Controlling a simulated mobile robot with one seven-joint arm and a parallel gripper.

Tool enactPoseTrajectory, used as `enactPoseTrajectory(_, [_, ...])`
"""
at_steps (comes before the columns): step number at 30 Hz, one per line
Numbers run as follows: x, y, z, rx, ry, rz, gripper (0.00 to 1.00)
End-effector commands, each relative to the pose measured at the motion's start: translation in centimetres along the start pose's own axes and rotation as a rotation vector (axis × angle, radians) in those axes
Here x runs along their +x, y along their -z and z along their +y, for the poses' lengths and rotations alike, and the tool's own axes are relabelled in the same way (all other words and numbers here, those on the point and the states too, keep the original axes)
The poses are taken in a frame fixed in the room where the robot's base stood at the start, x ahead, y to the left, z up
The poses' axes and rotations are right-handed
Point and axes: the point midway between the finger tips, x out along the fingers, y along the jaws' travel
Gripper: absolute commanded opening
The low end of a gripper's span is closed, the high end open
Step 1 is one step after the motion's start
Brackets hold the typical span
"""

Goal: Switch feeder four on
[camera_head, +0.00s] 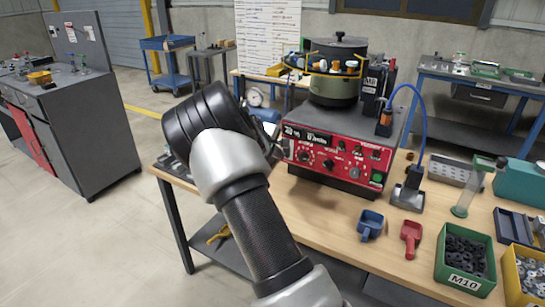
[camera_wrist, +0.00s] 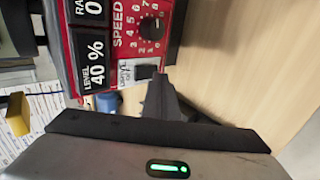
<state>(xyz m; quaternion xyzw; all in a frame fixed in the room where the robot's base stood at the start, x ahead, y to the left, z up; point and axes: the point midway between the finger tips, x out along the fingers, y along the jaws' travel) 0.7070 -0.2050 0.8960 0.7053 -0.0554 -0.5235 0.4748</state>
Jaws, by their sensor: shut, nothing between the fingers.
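In the wrist view, the panel (camera_wrist: 110,66) is turned sideways. It has a SPEED dial (camera_wrist: 152,28), a LEVEL display (camera_wrist: 96,62) reading 40 %, and a black rocker switch (camera_wrist: 146,71) beside a small white label. My gripper (camera_wrist: 160,82) is shut and empty, its dark fingertips close to the switch. I cannot tell whether they touch it, or which way the switch is set. I see no feeder number.
A blue scoop (camera_head: 370,224), a red scoop (camera_head: 411,238) and a green bin (camera_head: 465,260) of dark parts marked M10 sit on the wooden bench (camera_head: 330,232). A blue cable loops right of the feeder. Bare wood lies in front of the panel.

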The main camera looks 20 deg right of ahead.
Motion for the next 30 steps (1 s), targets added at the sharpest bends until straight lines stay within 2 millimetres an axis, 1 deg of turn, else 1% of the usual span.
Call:
enactPoseTrajectory(1, [0.5,-0.1,0.3,0.002,0.0,-0.002,0.0])
enactPoseTrajectory(4, [1.1,0.0,0.7,-0.001,0.001,-0.001,0.0])
enactPoseTrajectory(16, [1.3,0.0,0.9,-0.001,0.001,0.0,0.0])
enactPoseTrajectory(19, [2.0,0.0,0.9,0.0,0.0,-0.001,0.0])
enactPoseTrajectory(20, [1.8,0.0,1.0,0.0,0.0,0.0,0.0])
enactPoseTrajectory(30, [1.5,0.0,1.4,-0.001,0.0,-0.001,0.0])
